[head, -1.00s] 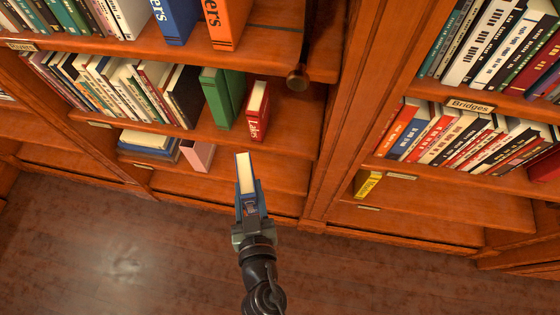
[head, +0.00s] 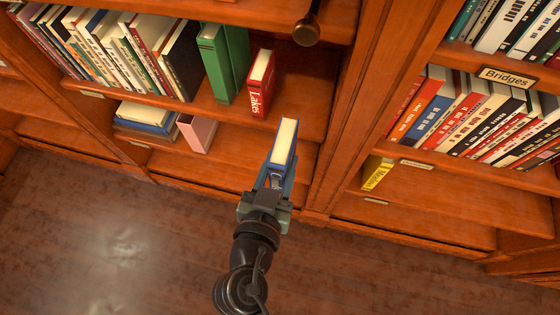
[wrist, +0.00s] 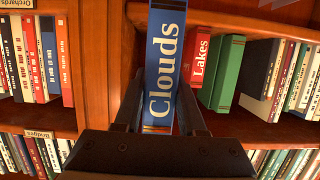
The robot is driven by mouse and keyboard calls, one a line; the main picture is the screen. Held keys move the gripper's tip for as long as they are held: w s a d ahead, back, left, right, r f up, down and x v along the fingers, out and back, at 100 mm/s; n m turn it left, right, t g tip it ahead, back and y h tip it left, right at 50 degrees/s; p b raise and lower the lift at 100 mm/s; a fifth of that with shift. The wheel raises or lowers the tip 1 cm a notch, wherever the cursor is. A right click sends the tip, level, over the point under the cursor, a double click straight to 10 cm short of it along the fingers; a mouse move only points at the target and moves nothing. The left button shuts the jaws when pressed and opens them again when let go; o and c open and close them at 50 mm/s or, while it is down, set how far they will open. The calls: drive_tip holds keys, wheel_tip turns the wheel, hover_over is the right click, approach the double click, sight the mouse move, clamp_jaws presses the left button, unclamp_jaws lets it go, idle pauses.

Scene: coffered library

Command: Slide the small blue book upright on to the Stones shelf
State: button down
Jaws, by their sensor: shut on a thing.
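The small blue book (head: 285,142), with cream page edges, is held upright and slightly tilted in the head view. In the wrist view its blue spine (wrist: 162,65) reads "Clouds". My gripper (head: 275,182) is shut on the book's near end; its two dark fingers (wrist: 160,105) flank the spine in the wrist view. The book is in front of the left bookcase, apart from the red Lakes book (head: 261,82). No label reading Stones is legible, so I cannot tell which shelf that is.
Green books (head: 222,62) stand left of the Lakes book. A pink book (head: 197,133) and flat stacked books (head: 146,118) are on the lower shelf, with bare board to their right. A wooden upright (head: 345,110) separates the Bridges bay (head: 507,78), where a yellow book (head: 376,174) stands low.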

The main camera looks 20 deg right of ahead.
sight(286, 139)
drive_tip(key=shift+w+d+r+b+x, duration=0.15)
drive_tip(key=shift+r+x, duration=0.5)
drive_tip(key=shift+x, duration=2.15)
drive_tip(key=shift+w+d+r+b+x, duration=0.15)
drive_tip(key=shift+r+x, duration=0.5)
drive_tip(key=shift+x, duration=2.1)
drive_tip(key=shift+w+d+r+x, duration=0.15)
drive_tip(key=shift+r+x, duration=0.45)
drive_tip(key=shift+x, duration=2.2)
drive_tip(key=shift+a+f+b, duration=0.15)
drive_tip(key=shift+f+b, duration=0.2)
drive_tip(key=shift+c, duration=2)
unclamp_jaws()
drive_tip(key=shift+s, duration=0.1)
drive_tip(key=shift+s+a, duration=0.15)
drive_tip(key=shift+s, duration=0.05)
drive_tip(key=v, duration=1.2)
drive_tip(key=shift+s+a+r, duration=0.1)
drive_tip(key=shift+r, duration=0.15)
drive_tip(key=shift+s, duration=0.1)
